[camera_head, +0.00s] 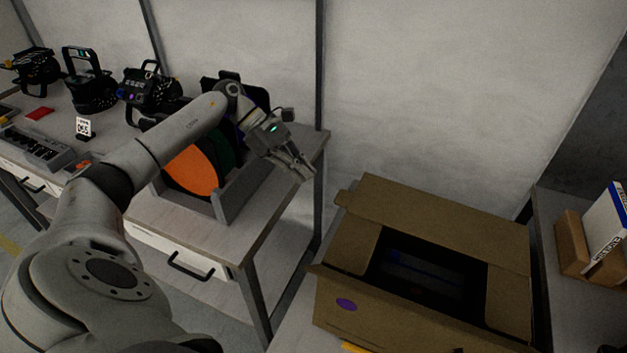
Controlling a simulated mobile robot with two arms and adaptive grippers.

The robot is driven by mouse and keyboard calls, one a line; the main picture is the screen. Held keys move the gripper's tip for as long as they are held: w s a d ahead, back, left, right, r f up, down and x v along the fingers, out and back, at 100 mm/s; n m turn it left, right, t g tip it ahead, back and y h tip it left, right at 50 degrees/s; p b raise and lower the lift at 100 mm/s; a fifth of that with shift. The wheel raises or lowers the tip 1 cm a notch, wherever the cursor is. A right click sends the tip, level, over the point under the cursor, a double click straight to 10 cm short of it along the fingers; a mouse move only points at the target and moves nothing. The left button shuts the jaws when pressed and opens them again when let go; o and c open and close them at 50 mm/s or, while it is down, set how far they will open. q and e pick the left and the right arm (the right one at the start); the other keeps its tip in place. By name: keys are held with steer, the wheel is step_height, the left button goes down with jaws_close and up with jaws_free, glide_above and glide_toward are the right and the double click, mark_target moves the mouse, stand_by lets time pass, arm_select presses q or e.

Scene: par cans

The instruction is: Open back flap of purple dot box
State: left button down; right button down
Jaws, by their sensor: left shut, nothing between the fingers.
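The cardboard box with a purple dot (346,305) on its near face stands at the lower right, its top open. Its back flap (440,217) is a wide panel along the far side, raised away from the opening. The dark inside shows at the middle, with a faint bluish thing (425,268) that I cannot make out. My left gripper (304,172) is shut and empty. It hangs in the air to the upper left of the box, near the right end of the table, apart from the flap. My right gripper is not in view.
A table on the left carries a grey bin (227,203) with orange and green discs (192,171), and several black lamps (150,90). A shelf at the right holds a small brown box (572,245) and a white-and-blue box (606,228). A plain wall stands behind.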

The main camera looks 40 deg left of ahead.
arm_select(q)
steer(key=p+x, duration=0.2)
steer(key=x, duration=0.6)
steer(key=shift+d, duration=0.1)
steer(key=shift+d, duration=0.1)
